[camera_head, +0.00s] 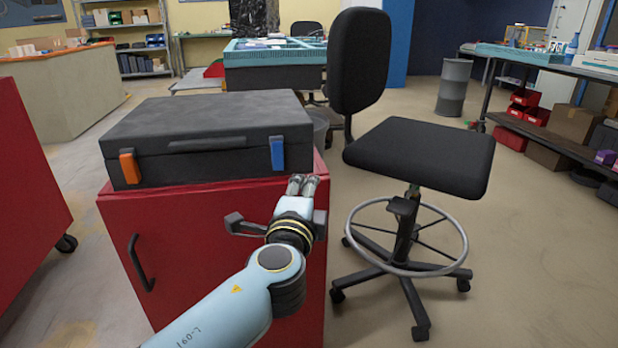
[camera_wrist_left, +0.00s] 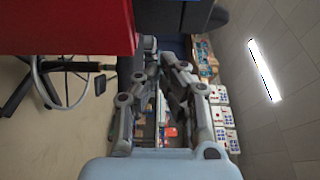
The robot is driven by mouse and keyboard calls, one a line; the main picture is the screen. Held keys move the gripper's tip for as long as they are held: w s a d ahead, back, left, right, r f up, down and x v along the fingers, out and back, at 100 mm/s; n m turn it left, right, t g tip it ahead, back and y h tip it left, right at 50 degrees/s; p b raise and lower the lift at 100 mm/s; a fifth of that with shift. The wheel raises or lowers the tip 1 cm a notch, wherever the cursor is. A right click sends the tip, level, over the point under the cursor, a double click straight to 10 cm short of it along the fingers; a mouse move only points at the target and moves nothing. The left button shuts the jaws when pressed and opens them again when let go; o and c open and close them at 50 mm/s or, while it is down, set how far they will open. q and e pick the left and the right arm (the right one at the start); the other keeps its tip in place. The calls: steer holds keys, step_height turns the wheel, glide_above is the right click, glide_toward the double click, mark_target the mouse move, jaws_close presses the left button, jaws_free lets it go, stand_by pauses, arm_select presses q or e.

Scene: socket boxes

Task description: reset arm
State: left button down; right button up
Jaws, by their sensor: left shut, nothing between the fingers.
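My left gripper (camera_head: 303,184) is shut and empty near the front right corner of the red cabinet (camera_head: 215,240). Its fingers point away from me, and my arm comes up from the bottom of the head view. In the left wrist view the gripper (camera_wrist_left: 160,54) has its fingers close together with nothing held. A closed dark grey case (camera_head: 205,125) with a handle lies on the cabinet, left of and apart from the gripper. It has an orange latch (camera_head: 130,166) and a blue latch (camera_head: 277,152). My right gripper is out of view.
A black swivel chair (camera_head: 425,155) stands close on the right of the cabinet. Another red cabinet (camera_head: 30,190) is at the left edge. A workbench (camera_head: 275,55) with a teal top stands behind. Open floor lies at the right front.

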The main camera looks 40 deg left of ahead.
arm_select(q)
steer(key=shift+s+d, duration=0.2)
steer(key=shift+s, duration=0.15)
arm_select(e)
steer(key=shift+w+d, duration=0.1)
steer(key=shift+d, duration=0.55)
